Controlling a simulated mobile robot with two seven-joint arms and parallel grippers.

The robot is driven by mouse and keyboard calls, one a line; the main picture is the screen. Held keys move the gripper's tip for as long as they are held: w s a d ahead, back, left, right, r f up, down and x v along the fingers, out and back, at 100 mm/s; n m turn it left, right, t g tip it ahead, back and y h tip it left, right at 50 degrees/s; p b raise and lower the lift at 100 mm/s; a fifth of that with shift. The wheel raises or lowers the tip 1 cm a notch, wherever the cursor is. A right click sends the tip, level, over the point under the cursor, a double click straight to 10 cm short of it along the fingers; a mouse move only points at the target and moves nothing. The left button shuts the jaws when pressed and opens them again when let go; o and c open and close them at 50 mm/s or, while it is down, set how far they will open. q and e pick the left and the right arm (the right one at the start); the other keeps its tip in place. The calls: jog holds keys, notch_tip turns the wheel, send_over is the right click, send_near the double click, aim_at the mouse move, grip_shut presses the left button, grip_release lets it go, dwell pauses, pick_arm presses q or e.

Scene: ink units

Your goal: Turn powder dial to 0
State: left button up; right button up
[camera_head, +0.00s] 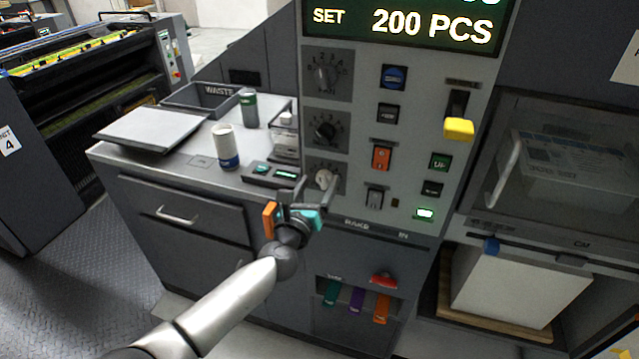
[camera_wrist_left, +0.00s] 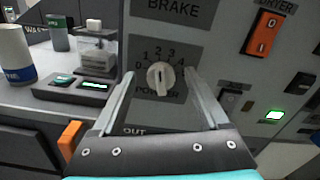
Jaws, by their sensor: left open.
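The powder dial is a pale round knob with a raised grip (camera_wrist_left: 160,78), on a dark plate lettered POWDER with numbers around its top. Its grip stands near upright in the left wrist view; the exact number it points to is hard to read. In the head view the powder dial (camera_head: 324,179) is the lowest of three dials in a column. My left gripper (camera_head: 313,189) is open in front of it. In the left wrist view the fingers of my left gripper (camera_wrist_left: 160,88) lie either side of the dial, with gaps showing. My right gripper is out of view.
Right of the dial are an orange switch (camera_head: 381,157) and a grey switch (camera_head: 374,197). Left on the counter stand a scale (camera_head: 270,174), a clear container (camera_head: 285,144) and a cup (camera_head: 225,143).

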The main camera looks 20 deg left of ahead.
pick_arm(q)
jog(key=shift+w, duration=0.6)
jog(key=shift+c, duration=0.3)
grip_shut()
